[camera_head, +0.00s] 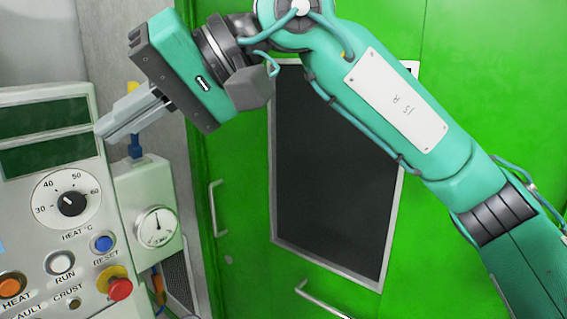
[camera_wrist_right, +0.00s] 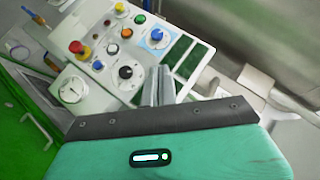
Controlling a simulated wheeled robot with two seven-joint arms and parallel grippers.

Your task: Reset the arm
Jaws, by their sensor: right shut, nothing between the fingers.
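My right arm comes in from the right in the head view and reaches across to the upper left. My right gripper (camera_head: 101,132) is shut and empty, its grey fingers pointing left in front of the control panel's upper right corner. In the right wrist view the gripper's fingers (camera_wrist_right: 159,72) lie together over the panel, near the dark displays and the dial. Nothing is between them. I cannot tell whether the fingertips touch the panel. My left gripper does not show in either view.
The control panel (camera_head: 20,190) carries a heat dial (camera_head: 73,203), a blue reset button (camera_head: 103,243) and a red emergency knob (camera_head: 119,288). A pressure gauge (camera_head: 156,227) stands beside it. A green door (camera_head: 490,90) with a dark window (camera_head: 330,190) is behind my arm.

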